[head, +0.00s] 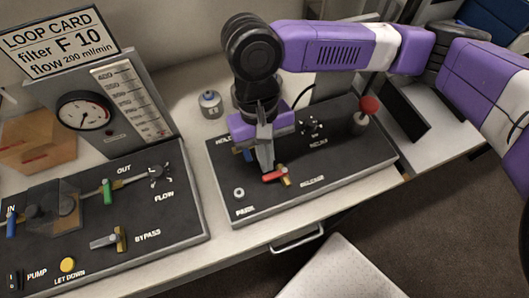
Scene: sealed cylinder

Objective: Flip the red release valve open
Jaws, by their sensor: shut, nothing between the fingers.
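The red release valve (274,176) is a small red lever on a brass body, on the dark panel (340,168) at the centre of the head view. Its red lever points left from the brass part. My gripper (268,168) points down over this panel, shut and empty. Its fingertips are right by the red lever; whether they touch it, I cannot tell. The gripper hides part of the panel and a blue part behind it.
A red knob (369,104) on a post stands at the panel's right rear. A small metal cylinder (209,103) stands behind the panel. At left are another panel (165,250) with several valves, a gauge (86,110) and a loop card (60,40). A drawer handle (298,241) projects in front.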

